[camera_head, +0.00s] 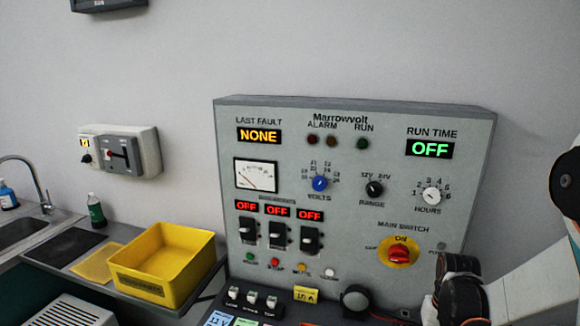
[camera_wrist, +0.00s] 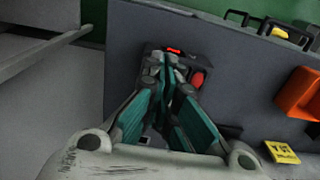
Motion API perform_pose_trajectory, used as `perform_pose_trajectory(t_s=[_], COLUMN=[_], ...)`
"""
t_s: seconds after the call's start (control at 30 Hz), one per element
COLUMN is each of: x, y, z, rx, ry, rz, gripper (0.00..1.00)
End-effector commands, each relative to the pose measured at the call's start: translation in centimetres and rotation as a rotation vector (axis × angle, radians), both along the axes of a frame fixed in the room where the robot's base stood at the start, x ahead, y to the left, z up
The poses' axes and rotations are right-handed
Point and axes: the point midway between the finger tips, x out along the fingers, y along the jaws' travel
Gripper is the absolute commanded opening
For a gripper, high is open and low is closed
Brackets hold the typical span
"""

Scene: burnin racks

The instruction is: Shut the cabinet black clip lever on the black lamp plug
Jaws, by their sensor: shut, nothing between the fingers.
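My gripper (camera_wrist: 166,62) shows in the wrist view with its teal fingers closed together and nothing between them. Its tips are over a small dark unit (camera_wrist: 151,50) on a grey surface, with a red lit strip and a red oval part beside the fingers. The fingers hide much of this unit, and I cannot tell whether they touch it. I cannot make out the black clip lever or the black lamp plug for certain. In the head view the grey cabinet (camera_head: 350,112) stands against the wall, and my arm covers its lower right.
In the wrist view an orange block (camera_wrist: 299,92) and a yellow label (camera_wrist: 282,152) lie to the right. In the head view a yellow bin (camera_head: 150,285) stands left of the cabinet. A red main switch (camera_head: 399,253) and black breaker levers stick out from the cabinet face.

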Motion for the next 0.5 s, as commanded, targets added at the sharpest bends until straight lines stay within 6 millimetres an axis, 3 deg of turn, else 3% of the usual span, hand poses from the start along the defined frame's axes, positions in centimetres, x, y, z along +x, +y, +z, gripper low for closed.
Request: perform_pose_trajectory(t_s=[0.5], x=[0.00], y=[0.00], z=[-0.76], rx=[0.000], ry=[0.000], rz=[0.000], gripper=[0.00])
